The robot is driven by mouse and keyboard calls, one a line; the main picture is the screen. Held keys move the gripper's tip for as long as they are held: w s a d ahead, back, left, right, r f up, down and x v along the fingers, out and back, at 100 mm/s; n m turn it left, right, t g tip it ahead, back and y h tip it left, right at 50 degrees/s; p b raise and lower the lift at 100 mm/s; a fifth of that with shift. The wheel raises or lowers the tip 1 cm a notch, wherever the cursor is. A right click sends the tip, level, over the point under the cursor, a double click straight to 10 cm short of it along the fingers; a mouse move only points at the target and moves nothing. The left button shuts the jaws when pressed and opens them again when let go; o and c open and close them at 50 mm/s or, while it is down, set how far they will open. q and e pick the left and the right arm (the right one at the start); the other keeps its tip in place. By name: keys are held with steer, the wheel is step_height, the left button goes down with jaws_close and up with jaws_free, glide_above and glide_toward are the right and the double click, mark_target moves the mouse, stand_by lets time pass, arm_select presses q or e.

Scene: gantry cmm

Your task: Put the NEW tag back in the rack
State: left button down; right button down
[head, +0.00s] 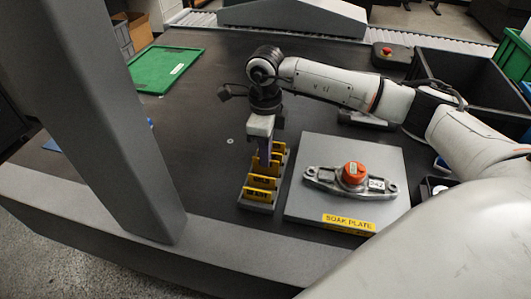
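A small grey rack (258,207) stands on the dark table left of the soak plate. It holds several yellow tags (262,182) with dark lettering, too small to read surely, so I cannot tell which is the NEW tag. My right gripper (265,158) points down over the rack's far end, its fingers close to the yellow there. The fingers are seen edge-on, so whether they are shut on a tag is unclear. My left gripper is not in view.
The grey soak plate (300,207) carries a metal part (322,175) with an orange-red knob (354,173) and a "242" label. A green tray (165,70) lies at the far left. Black bins (455,72) stand at the right. A grey column crosses the left foreground.

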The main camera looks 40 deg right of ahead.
steer(key=shift+f, duration=0.2)
stand_by(0.4)
steer(key=shift+f+b, duration=0.4)
steer(key=shift+f, duration=0.05)
steer(key=c, duration=1.7)
jaws_free()
steer(key=shift+r, duration=0.1)
steer(key=shift+r+p, duration=2.45)
steer(key=shift+r, duration=1.05)
